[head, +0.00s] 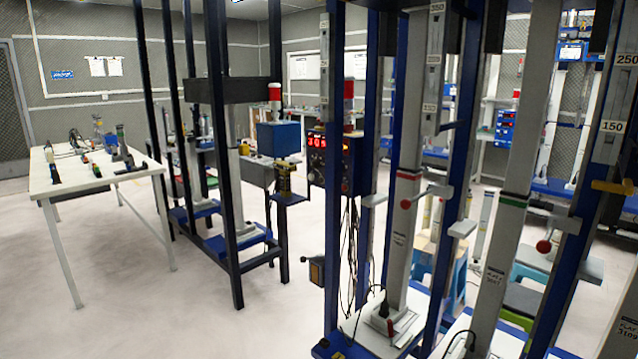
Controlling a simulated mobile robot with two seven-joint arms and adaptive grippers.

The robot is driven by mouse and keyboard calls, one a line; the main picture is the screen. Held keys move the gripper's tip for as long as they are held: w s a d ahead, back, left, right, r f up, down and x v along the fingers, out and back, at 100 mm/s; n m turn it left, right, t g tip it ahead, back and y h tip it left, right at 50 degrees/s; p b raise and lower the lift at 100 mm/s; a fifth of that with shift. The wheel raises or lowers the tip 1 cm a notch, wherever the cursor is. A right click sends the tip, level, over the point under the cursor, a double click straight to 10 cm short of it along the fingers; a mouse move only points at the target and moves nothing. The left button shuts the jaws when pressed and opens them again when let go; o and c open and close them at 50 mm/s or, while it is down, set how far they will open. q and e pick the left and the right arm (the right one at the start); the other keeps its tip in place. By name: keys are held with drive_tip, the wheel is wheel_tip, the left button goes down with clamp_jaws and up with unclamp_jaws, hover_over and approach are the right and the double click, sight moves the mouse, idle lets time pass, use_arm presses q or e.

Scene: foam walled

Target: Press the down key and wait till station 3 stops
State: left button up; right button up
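A dark control box (333,160) with a red lit display and small knobs or keys is mounted on a blue post near the middle. Its key labels are too small to read, so I cannot tell which is the down key. Tall test stations stand at the right: a grey column with a red band (405,190), one with a green band (497,235), and another (610,130) at the right edge with marks 150 and 250. I cannot tell which is station 3. Neither of my grippers shows.
A white table (95,178) with small tools stands at the left. A black-framed station (237,185) with a blue base stands left of the control box. Cables (352,255) hang below the box. Pale floor (190,300) is open at front left.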

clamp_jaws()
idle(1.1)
